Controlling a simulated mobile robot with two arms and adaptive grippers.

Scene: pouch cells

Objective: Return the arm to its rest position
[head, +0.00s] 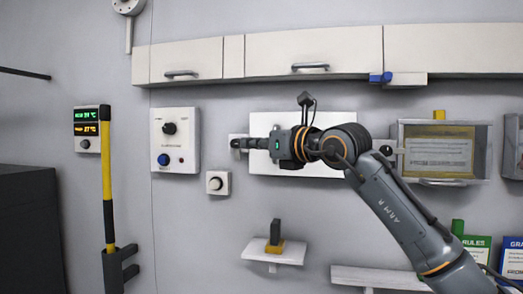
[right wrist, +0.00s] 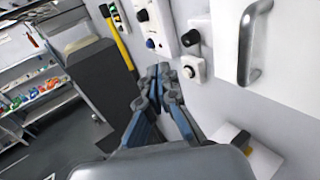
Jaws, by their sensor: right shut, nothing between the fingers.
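My right arm comes in from the lower right in the head view and bends at the elbow so its forearm points left along the wall. My right gripper (head: 240,143) is at the end of it, in front of a white wall panel. In the right wrist view the gripper's fingers (right wrist: 163,72) are together and hold nothing. The fingertips point toward the wall controls and the dark cabinet. My left gripper is in neither view.
A control box (head: 175,158) with knobs and a small knob plate (head: 217,183) are left of the gripper. Below is a small shelf (head: 258,254) with a dark block on a yellow base. Wall cabinets (head: 190,60) run above. A glass-fronted case (head: 437,152) stands right. A yellow-black pole (head: 107,170) is at left.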

